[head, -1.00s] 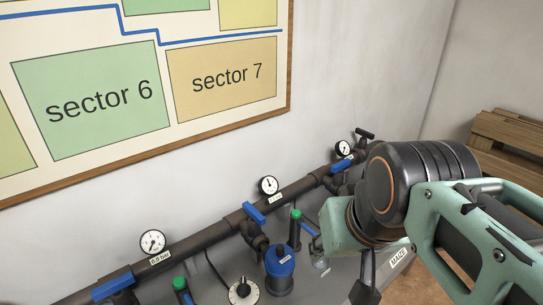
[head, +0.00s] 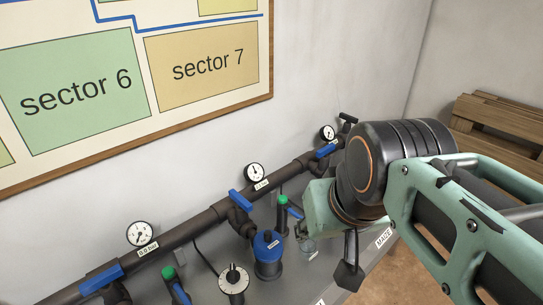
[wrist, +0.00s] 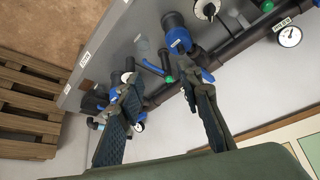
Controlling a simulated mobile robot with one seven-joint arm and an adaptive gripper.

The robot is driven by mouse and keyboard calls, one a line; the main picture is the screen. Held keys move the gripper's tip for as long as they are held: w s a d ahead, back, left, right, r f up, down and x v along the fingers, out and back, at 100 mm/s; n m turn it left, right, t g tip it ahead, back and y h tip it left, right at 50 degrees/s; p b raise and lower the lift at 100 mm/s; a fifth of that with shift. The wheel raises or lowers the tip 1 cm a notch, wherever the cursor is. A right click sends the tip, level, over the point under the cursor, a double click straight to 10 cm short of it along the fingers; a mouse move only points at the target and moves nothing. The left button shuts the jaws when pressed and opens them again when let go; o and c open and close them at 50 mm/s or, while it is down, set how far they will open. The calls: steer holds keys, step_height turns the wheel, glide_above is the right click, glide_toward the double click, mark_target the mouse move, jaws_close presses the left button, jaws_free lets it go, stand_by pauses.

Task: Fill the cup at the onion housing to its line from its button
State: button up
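No button or fill line is distinguishable.
A dark pipe (head: 190,228) with blue valve handles and gauges (head: 140,234) runs along the wall. Green-capped parts (head: 282,200) and a white dial (head: 233,278) stand near it. A "MAIZE"-like label (head: 384,238) marks the bench edge. A wooden pallet (head: 500,125) is at the right.

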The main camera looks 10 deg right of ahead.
steer(key=shift+c, duration=0.5)
jaws_close()
stand_by(0.8)
